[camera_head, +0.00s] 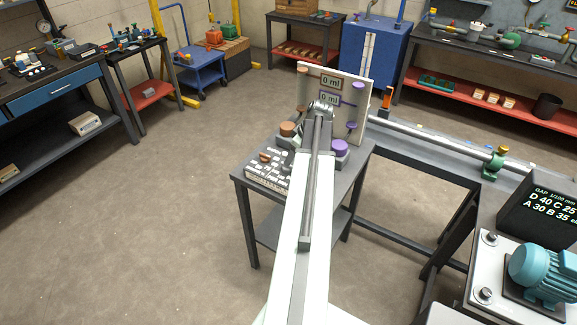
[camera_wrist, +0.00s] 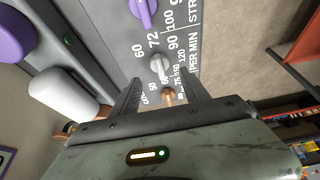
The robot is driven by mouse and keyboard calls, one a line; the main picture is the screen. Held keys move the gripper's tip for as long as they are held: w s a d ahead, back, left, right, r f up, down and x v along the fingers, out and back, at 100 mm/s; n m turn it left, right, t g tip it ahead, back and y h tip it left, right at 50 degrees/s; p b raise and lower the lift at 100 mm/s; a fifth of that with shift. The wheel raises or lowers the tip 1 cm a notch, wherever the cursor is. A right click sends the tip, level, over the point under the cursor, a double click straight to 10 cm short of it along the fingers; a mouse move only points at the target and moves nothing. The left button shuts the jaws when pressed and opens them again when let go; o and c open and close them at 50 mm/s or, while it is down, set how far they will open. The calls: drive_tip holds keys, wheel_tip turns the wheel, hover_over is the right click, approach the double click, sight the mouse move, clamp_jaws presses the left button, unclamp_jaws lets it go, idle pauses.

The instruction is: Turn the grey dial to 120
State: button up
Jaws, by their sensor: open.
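The grey dial (camera_wrist: 158,65) is on a grey panel in the wrist view, with white numbers such as 60, 72, 90, 100 and 120 printed around the dials. Which number it points at cannot be told. My gripper (camera_wrist: 162,78) is open, with one dark finger on each side just below the grey dial; whether either touches it cannot be told. A copper dial (camera_wrist: 168,96) lies between the fingers, closer to the palm. A purple dial (camera_wrist: 142,10) is above the grey one. In the head view my arm hides the gripper and the grey dial.
In the head view a small dark table (camera_head: 358,172) carries an upright white board (camera_head: 346,110) with two "0 ml" displays, a white-labelled console (camera_head: 268,172) and a purple knob (camera_head: 340,147). A white cylinder (camera_wrist: 62,92) is left of the fingers. A bench with a teal motor (camera_head: 542,268) stands right.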

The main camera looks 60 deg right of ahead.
drive_tip(key=b+x, duration=0.4)
drive_tip(key=x, duration=0.2)
drive_tip(key=shift+f, duration=0.1)
